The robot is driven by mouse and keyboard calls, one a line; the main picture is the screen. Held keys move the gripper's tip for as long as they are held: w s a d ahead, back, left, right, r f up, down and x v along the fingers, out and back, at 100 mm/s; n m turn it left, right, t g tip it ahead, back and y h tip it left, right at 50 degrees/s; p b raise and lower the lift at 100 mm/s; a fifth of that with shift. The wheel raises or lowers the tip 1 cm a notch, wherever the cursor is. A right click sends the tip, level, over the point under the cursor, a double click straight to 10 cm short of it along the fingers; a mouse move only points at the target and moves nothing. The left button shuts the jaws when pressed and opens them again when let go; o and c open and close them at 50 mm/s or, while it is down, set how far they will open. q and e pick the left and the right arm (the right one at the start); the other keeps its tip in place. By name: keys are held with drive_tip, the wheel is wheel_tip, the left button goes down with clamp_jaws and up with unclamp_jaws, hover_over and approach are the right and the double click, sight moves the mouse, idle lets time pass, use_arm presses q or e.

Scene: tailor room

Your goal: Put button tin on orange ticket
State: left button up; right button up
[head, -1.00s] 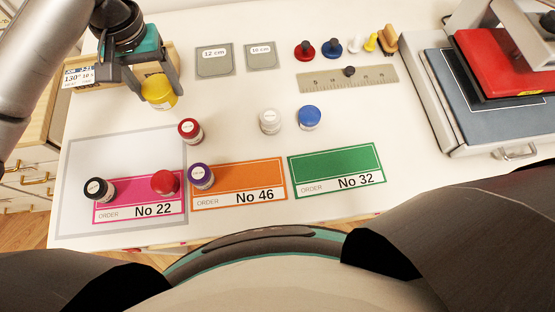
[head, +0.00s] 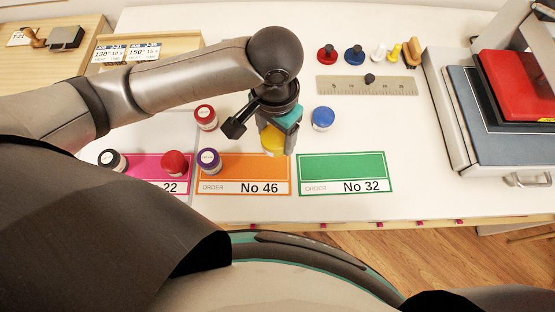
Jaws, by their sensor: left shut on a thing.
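The yellow button tin (head: 272,141) is held by my left gripper (head: 277,146), which is shut on it. The tin shows in front of the upper right edge of the orange ticket (head: 247,172), marked No 46. Whether it touches the ticket or hangs above it, I cannot tell. A purple tin with a white lid (head: 209,160) stands at the ticket's upper left. The ticket's middle and lower right look bare. My right gripper is not in view.
A red tin (head: 206,117) stands behind the orange ticket, and a blue tin (head: 322,118) right of my gripper. The green ticket (head: 345,168) is bare. Black (head: 112,160) and red (head: 175,163) containers stand by the pink ticket (head: 143,167). A press (head: 515,85) is at right.

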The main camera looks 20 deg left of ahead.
sight(276, 166)
use_arm(q)
wheel_tip(276, 166, down, 12)
drive_tip(key=shift+f+b, duration=0.1)
drive_tip(key=shift+b, duration=1)
drive_tip(key=o, duration=1.5)
drive_tip(key=shift+c, duration=0.2)
wheel_tip(276, 166, up, 12)
drive_tip(key=shift+r+p, duration=0.15)
drive_tip(key=shift+p, duration=1.1)
